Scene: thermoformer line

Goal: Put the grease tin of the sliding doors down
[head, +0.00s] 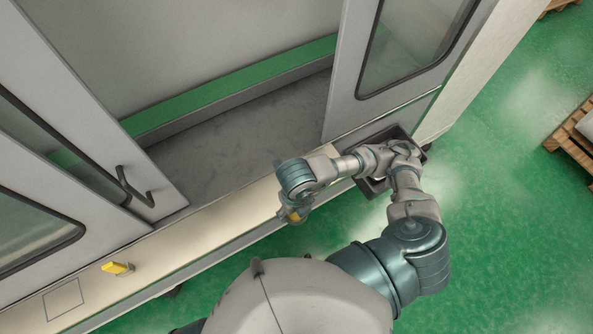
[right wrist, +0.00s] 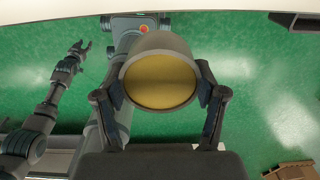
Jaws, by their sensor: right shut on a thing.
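The grease tin (right wrist: 160,80) is round and grey with a yellow face. In the right wrist view it sits between the two fingers of my right gripper (right wrist: 163,100), which is shut on it. In the head view my right gripper (head: 295,212) is in front of the machine's cream front ledge, mostly hidden by its own wrist, with a bit of yellow showing. The grey sliding doors (head: 400,70) stand apart with an opening between them. My left gripper (right wrist: 80,48) shows only in the right wrist view, with its fingers apart and empty.
A dark tray (head: 371,190) is at the machine's right end, partly hidden under my right arm. A yellow handle (head: 117,268) sticks out from the cream front ledge (head: 190,240). The grey floor inside the opening (head: 240,135) is clear. A pallet (head: 575,135) lies at the right.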

